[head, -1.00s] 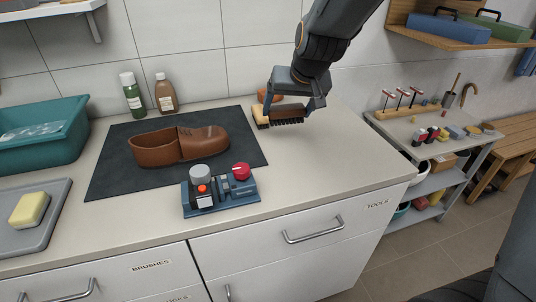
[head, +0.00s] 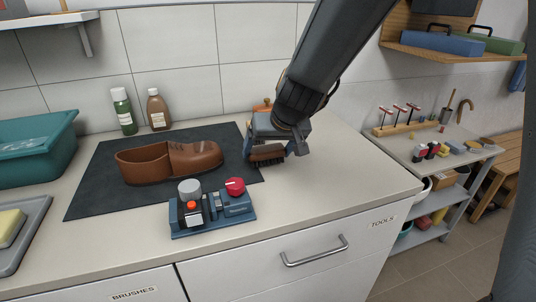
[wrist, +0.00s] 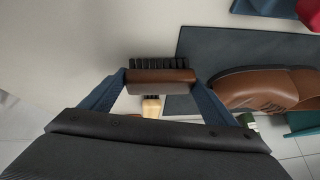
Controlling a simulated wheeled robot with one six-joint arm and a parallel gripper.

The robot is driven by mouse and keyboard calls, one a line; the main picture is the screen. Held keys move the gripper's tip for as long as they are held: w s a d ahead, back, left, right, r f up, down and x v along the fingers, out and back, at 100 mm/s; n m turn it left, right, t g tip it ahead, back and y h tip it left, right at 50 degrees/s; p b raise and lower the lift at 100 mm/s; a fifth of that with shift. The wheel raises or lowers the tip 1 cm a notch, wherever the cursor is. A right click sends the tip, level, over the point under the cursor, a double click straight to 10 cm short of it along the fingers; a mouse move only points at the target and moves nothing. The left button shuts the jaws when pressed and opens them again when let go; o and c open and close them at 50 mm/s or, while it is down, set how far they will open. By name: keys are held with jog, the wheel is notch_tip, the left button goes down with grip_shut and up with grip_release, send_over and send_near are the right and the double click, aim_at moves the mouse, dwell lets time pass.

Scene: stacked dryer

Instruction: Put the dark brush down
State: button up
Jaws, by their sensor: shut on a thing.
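The dark brush (head: 268,153) has a brown back and black bristles pointing down. My gripper (head: 274,148) is shut on it, one finger at each end. The wrist view shows the dark brush (wrist: 162,79) between the fingertips of my gripper (wrist: 161,82). The brush is over the pale countertop (head: 330,180), close to the right edge of the dark mat (head: 92,185). I cannot tell whether its bristles touch the surface. A light wooden brush (wrist: 151,106) shows beyond it in the wrist view; my gripper hides it in the head view.
A brown shoe (head: 195,158) lies on the mat. A blue device with a red knob (head: 235,187) stands at the mat's front. An orange-brown object (head: 263,106) is behind my gripper. Bare countertop lies to the right. Two bottles (head: 157,110) stand at the back.

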jog(key=shift+f+b, duration=0.4)
jog(key=shift+b, duration=0.05)
jog(key=o, duration=1.2)
jog(key=shift+r+p, duration=0.45)
jog(key=shift+p, duration=0.1)
jog(key=p+v, duration=0.2)
jog(key=v, duration=1)
jog(key=shift+p, duration=0.3)
